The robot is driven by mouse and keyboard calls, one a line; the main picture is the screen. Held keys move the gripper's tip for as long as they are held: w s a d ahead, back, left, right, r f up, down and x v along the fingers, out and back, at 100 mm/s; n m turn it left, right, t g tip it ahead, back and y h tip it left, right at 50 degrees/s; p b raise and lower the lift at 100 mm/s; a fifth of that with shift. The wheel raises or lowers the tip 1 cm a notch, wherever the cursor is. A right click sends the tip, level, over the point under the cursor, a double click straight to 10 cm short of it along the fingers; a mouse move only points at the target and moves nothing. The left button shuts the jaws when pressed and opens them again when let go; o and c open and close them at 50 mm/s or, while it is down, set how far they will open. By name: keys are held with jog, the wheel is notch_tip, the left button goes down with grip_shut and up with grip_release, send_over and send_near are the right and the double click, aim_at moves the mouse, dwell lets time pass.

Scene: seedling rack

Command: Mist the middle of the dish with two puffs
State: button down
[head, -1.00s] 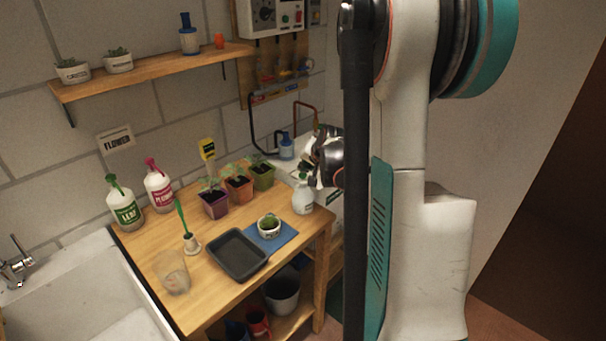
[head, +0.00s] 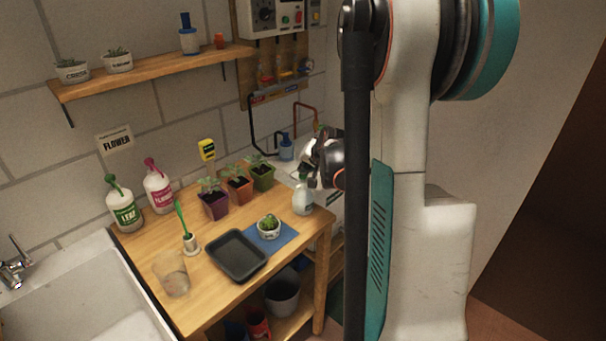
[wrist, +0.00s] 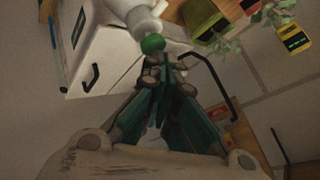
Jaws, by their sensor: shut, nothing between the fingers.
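A small white round dish (head: 269,234) with green growth in it sits on a blue mat (head: 290,241) near the right end of the wooden bench. A white spray bottle (head: 303,202) stands upright at the bench's back right corner. In the wrist view the bottle (wrist: 138,18) shows its green top (wrist: 152,44) close to my fingertips. My gripper (head: 311,180) is just above and beside the bottle's top in the head view. In the wrist view my gripper (wrist: 166,66) is shut with nothing held. Whether the fingertips touch the green top is unclear.
A dark empty tray (head: 238,278) lies left of the mat. Several potted seedlings (head: 238,188) stand behind the dish. A clear cup (head: 173,277) and a small pot with a green tool (head: 190,243) are further left. A sink (head: 75,295) adjoins the bench.

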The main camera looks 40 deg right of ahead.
jog(key=shift+r, duration=0.25)
jog(key=shift+r+p, duration=2.05)
jog(key=shift+r, duration=0.95)
jog(key=shift+f, duration=0.1)
